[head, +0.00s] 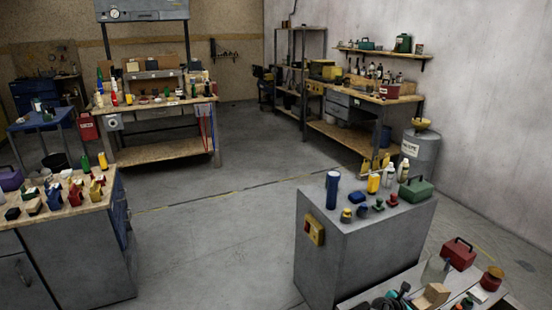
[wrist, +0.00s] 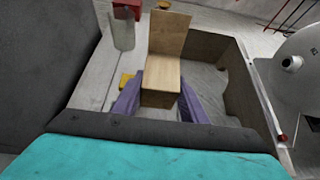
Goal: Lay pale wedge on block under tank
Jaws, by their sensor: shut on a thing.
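In the wrist view my gripper (wrist: 158,103) has its two purple fingers closed on either side of a pale wooden piece (wrist: 161,72), which looks like the pale wedge. The piece has a flat near part between the fingers and a taller upright part at its far end. I cannot tell whether it touches the surface beneath. In the head view a pale wooden piece (head: 432,295) shows at the bottom right. A rounded grey-white vessel (wrist: 298,62), perhaps the tank, stands at the right of the wrist view. I cannot make out a block under it.
A clear beaker (wrist: 122,32) and a red box (wrist: 127,8) stand beyond the fingers. A brown wall (wrist: 216,58) rises right of the piece. In the head view a grey cabinet (head: 350,250) carries bottles and small items. Open floor (head: 215,240) lies left of it.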

